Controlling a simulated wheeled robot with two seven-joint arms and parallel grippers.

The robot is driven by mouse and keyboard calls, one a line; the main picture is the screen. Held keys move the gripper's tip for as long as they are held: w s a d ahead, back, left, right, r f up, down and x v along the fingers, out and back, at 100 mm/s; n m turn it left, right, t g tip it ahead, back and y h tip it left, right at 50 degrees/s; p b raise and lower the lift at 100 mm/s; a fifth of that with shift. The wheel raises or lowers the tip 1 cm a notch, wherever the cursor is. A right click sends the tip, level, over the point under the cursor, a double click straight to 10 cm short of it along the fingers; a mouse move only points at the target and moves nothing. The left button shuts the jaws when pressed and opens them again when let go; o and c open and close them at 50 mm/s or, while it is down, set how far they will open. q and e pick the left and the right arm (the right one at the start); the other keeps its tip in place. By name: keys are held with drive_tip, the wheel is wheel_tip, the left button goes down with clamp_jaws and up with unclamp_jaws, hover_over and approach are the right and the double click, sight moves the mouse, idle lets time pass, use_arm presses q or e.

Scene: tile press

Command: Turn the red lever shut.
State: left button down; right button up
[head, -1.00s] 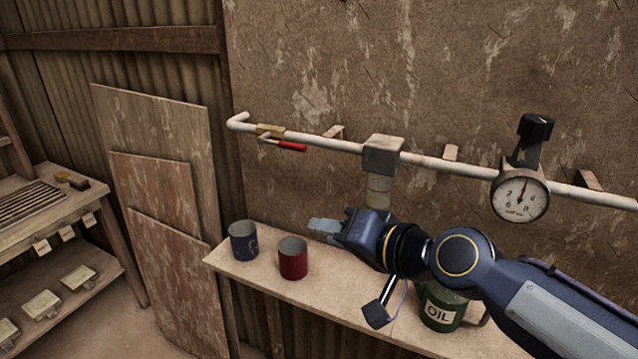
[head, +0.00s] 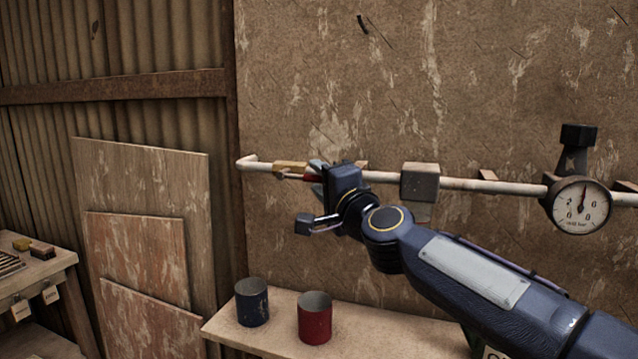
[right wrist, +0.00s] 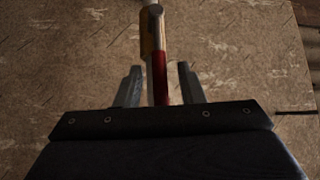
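The red lever (head: 309,177) sits at the brass valve (head: 289,167) near the left end of the white pipe, lying roughly along the pipe. My right gripper (head: 317,174) is at the lever and hides part of it in the head view. In the right wrist view the red lever (right wrist: 159,76) runs between the two fingers of my right gripper (right wrist: 158,84). The fingers are apart, with gaps on both sides of the lever. The brass valve also shows in the wrist view (right wrist: 147,38). My left gripper is not in view.
The pipe (head: 465,184) runs along the wall, with a grey block (head: 420,182) and a gauge (head: 580,205) to the right. Below, a shelf (head: 375,322) holds a blue cup (head: 252,303) and a red cup (head: 315,318). Boards (head: 145,190) lean at the left.

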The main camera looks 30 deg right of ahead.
drive_tip(key=shift+w, duration=0.35)
clamp_jaws()
